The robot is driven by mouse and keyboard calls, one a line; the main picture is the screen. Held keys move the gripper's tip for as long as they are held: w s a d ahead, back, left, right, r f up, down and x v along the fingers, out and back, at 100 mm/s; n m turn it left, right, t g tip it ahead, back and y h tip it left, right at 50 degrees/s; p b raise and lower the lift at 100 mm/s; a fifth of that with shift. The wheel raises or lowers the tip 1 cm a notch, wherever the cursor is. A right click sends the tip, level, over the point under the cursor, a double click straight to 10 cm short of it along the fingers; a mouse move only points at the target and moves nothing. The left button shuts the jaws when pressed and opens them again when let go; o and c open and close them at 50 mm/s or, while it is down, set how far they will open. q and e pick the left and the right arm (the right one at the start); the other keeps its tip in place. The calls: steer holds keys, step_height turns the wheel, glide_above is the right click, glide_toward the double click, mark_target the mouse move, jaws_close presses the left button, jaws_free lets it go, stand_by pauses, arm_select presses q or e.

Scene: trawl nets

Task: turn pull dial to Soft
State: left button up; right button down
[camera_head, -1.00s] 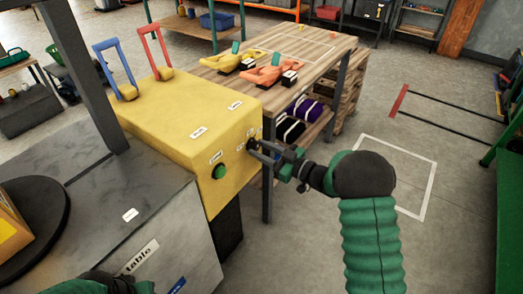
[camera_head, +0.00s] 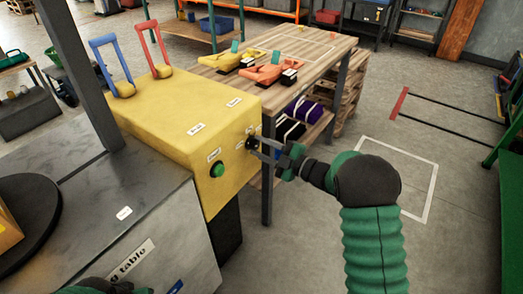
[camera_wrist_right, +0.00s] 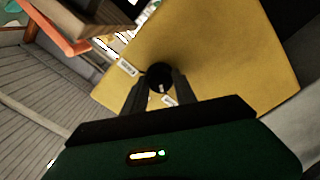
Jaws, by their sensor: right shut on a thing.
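The pull dial (camera_head: 251,143) is a small black knob on the front face of the yellow box (camera_head: 226,185), near its right edge. Small white labels sit around it, too small to read. My right gripper (camera_head: 262,145) reaches it from the right and is shut on it. In the right wrist view the black dial (camera_wrist_right: 160,75) shows between the two dark fingers (camera_wrist_right: 158,92), with a small light mark on it. My left gripper (camera_head: 110,287) shows only in part at the bottom left edge, and its fingers cannot be made out.
A green button (camera_head: 216,169) is on the same face, left of the dial. A blue lever (camera_head: 112,65) and a red lever (camera_head: 154,48) stand on the box. A grey metal table (camera_head: 150,215) is at left.

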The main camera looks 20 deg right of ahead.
steer(key=shift+n, duration=0.5)
steer(key=c, duration=1)
jaws_free()
steer(key=shift+f, duration=0.1)
steer(key=shift+s+d, duration=0.2)
steer(key=p+v, duration=0.3)
steer(key=v, duration=1.3)
steer(key=shift+p, duration=0.4)
